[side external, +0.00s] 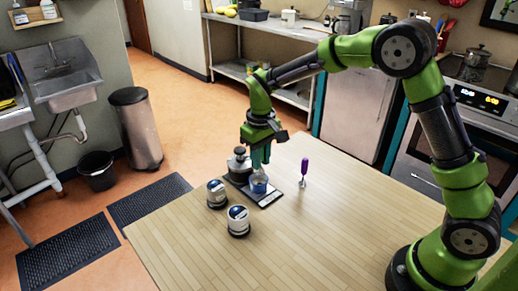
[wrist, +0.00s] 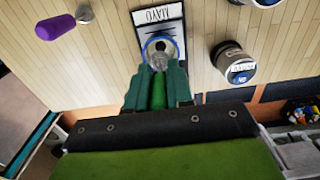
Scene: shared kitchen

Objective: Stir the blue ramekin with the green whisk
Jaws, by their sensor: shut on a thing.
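The blue ramekin (side external: 259,186) stands on a dark-edged board with a pale label (side external: 270,198) on the table. My gripper (side external: 261,162) is directly above the ramekin, pointing down. In the wrist view my gripper (wrist: 158,78) is shut on the green whisk (wrist: 158,97), with its green handle between the teal fingers. The whisk's wire head reaches over the opening of the ramekin (wrist: 147,45). I cannot tell how deep it sits or whether it touches the ramekin. In the side view the fingers mostly hide the whisk.
A purple-handled utensil (side external: 304,167) stands to the right of the ramekin. A dark lidded container (side external: 239,170) is close behind on the left. Two labelled jars (side external: 216,197) (side external: 238,222) stand to the left and front. The wooden table (side external: 330,230) is clear at the front and right.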

